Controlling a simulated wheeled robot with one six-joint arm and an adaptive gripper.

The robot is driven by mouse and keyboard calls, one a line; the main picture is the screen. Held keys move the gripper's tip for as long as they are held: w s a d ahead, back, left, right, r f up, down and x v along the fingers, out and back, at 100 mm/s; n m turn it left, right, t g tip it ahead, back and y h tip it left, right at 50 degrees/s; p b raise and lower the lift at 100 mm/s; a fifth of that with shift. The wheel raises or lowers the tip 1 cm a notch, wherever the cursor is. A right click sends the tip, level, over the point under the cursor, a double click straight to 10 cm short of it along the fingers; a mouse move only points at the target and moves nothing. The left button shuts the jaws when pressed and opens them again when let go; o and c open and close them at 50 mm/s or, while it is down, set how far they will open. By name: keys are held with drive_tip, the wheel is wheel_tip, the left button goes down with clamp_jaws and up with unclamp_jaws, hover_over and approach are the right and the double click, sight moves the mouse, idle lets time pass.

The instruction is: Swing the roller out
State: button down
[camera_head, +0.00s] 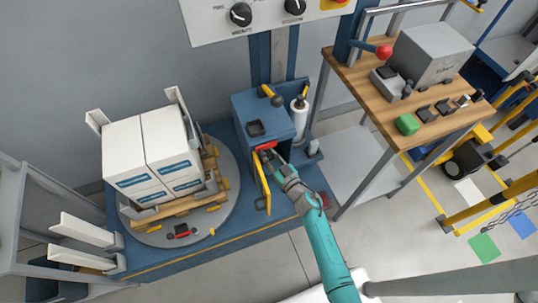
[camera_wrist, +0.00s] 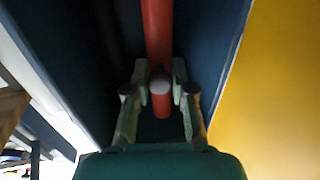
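A blue wrapper carriage (camera_head: 262,117) stands beside the turntable, with a yellow flap (camera_head: 262,185) hanging open at its front. A red bar (camera_head: 265,147) shows at the carriage opening, and my gripper (camera_head: 277,160) reaches to it from the lower right. In the wrist view the red bar (camera_wrist: 158,30) runs between the two fingers of my gripper (camera_wrist: 160,72). The fingers are drawn in close on both sides of it, by a round grey end (camera_wrist: 160,86). The roller's own surface is not clearly seen; the inside of the carriage is dark.
A turntable (camera_head: 228,208) with a pallet of white boxes (camera_head: 150,150) stands on the left. A white film roll (camera_head: 299,108) is right of the carriage. A wooden-topped bench (camera_head: 375,95) stands at the right. In the wrist view, the yellow flap (camera_wrist: 275,90) is close on the right.

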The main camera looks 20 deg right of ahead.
drive_tip(key=shift+s+d, duration=0.1)
idle(0.3)
drive_tip(key=shift+s+d+n+g+y, duration=0.45)
drive_tip(key=shift+d+n+g+y, duration=0.3)
drive_tip(key=shift+n+g+y, duration=0.65)
drive_tip(key=shift+s+d+n+g+y, duration=0.4)
drive_tip(key=shift+d+n+g+y, duration=0.6)
drive_tip(key=shift+y, duration=0.85)
drive_tip(key=shift+s+d+n+g+y, duration=0.5)
drive_tip(key=shift+n+g+y, duration=0.3)
drive_tip(key=shift+n+y, duration=0.75)
drive_tip(key=shift+d, duration=0.1)
drive_tip(key=c, duration=1)
unclamp_jaws()
